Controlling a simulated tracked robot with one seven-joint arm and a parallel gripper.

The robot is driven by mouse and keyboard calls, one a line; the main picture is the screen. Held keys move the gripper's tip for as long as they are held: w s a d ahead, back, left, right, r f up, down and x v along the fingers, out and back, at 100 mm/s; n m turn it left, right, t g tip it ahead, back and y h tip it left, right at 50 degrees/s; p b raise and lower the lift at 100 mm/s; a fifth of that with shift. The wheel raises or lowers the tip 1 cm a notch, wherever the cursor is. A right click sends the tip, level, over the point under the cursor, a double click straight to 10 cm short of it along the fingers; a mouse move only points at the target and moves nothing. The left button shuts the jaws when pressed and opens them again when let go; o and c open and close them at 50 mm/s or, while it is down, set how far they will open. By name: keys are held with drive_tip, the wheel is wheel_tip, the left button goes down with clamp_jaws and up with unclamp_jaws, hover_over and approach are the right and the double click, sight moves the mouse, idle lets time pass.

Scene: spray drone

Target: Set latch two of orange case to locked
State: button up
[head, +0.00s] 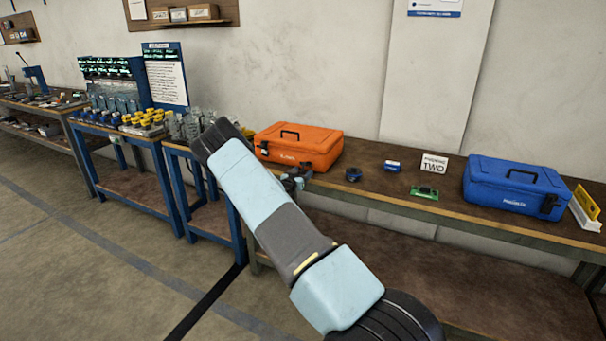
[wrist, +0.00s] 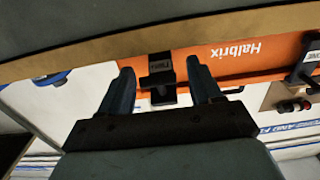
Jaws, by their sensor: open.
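The orange case (head: 300,139) stands closed on the wooden bench in the head view. In the wrist view its orange front (wrist: 250,52) appears upside down, with white lettering. A black latch (wrist: 161,84) with a small dark label shows between the fingers of my gripper (wrist: 160,68); the label looks like "TWO", but it is small. My gripper is open, one finger on each side of this latch; I cannot tell whether they touch. A second black latch (wrist: 306,66) is at the right edge. In the head view my gripper (head: 293,180) is at the case's front.
A dark round item (head: 353,174), a small blue-and-white box (head: 393,166), a green circuit board (head: 425,192) and a blue case (head: 515,187) stand on the bench (head: 390,190) to the right. Bins and yellow-topped items crowd the blue-framed tables at left.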

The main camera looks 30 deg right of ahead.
drive_tip(key=shift+w+d, duration=0.2)
drive_tip(key=shift+c, duration=0.3)
clamp_jaws()
drive_tip(key=shift+d, duration=0.15)
drive_tip(key=shift+r, duration=0.1)
